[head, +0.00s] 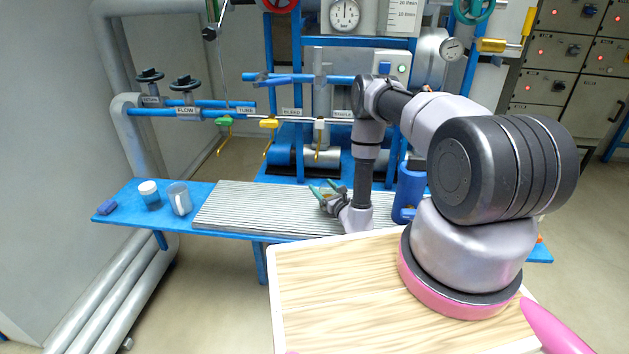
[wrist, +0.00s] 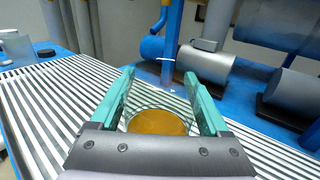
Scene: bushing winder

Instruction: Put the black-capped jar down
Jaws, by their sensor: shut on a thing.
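My gripper (head: 322,189) is low over the ribbed grey mat (head: 255,208) in the head view, its teal fingers pointing away to the left. In the wrist view, my gripper (wrist: 160,78) is shut on a clear round jar (wrist: 157,123) with amber contents between its fingers. No black cap can be made out on this jar. The ribbed mat lies close below it; I cannot tell whether the jar touches it. A small black disc (wrist: 46,53) shows at the mat's far left edge in the wrist view.
On the blue bench's left end stand a white-capped jar (head: 149,190) and a clear vessel (head: 180,199), with a small dark-blue block (head: 106,207). A blue container (head: 409,188) stands right of my arm. Pipes and a blue-grey motor (wrist: 205,68) lie behind. The mat's left part is clear.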

